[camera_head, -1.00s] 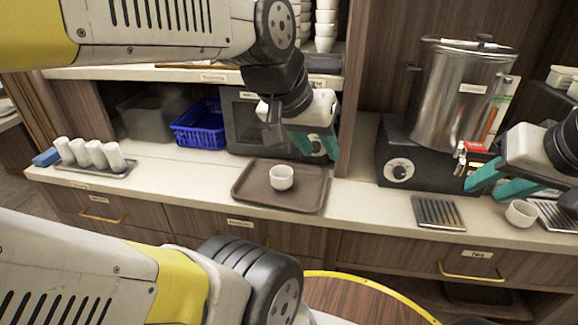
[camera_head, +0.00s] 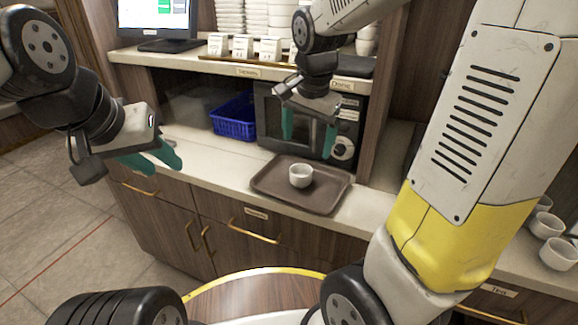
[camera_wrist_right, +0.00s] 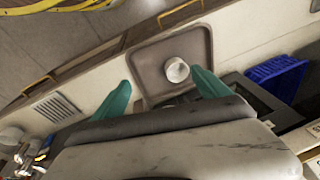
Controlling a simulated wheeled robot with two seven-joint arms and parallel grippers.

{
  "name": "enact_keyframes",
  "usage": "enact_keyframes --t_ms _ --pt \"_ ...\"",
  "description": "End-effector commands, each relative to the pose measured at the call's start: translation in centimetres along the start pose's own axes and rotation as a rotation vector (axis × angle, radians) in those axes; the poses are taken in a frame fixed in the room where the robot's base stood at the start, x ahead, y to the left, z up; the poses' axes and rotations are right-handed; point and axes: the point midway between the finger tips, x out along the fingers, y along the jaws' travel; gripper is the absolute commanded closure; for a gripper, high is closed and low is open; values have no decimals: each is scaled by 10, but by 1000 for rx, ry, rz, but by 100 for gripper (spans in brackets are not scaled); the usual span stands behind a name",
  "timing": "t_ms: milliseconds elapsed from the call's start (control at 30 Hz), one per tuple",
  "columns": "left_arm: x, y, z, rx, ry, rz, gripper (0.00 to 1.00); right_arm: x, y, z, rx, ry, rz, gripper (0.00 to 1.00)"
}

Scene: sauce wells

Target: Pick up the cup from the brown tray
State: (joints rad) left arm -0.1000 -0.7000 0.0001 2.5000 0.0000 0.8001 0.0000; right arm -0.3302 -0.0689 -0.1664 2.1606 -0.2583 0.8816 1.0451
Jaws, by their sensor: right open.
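A small white cup (camera_head: 301,176) stands upright on the brown tray (camera_head: 265,187) on the counter. My right gripper (camera_head: 308,138) is open and empty, pointing down above and just behind the cup in the head view. In the right wrist view the cup (camera_wrist_right: 176,70) lies ahead of the open fingers (camera_wrist_right: 162,90), closer to the right-hand finger, with the tray (camera_wrist_right: 148,58) around it. My left gripper (camera_head: 152,160) is at the left, by the counter's front edge, away from the tray; its fingers look apart and empty.
A blue basket (camera_head: 234,118) and a dark appliance (camera_head: 268,115) stand behind the tray, under a shelf (camera_head: 190,66). The vertical divider (camera_head: 372,110) is right of the tray. Several white cups (camera_head: 556,253) are at the far right. Counter left of the tray is clear.

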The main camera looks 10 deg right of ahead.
Motion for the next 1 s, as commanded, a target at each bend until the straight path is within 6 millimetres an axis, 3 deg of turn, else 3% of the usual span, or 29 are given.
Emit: enact_keyframes --t_ms 33,200,433,633,1000 --pt "0 0 0 0 0 0 64 19 -12 -7 75 3 61 14" --pt "0 0 0 0 0 0 64 74 -42 -29 359 95 219 14" --pt "0 0 0 0 0 0 64 120 -65 -43 583 243 310 14" --pt "0 0 0 0 0 0 64 138 -65 -48 637 283 323 14" --pt "0 0 0 0 0 0 64 181 -43 -60 637 280 326 14"
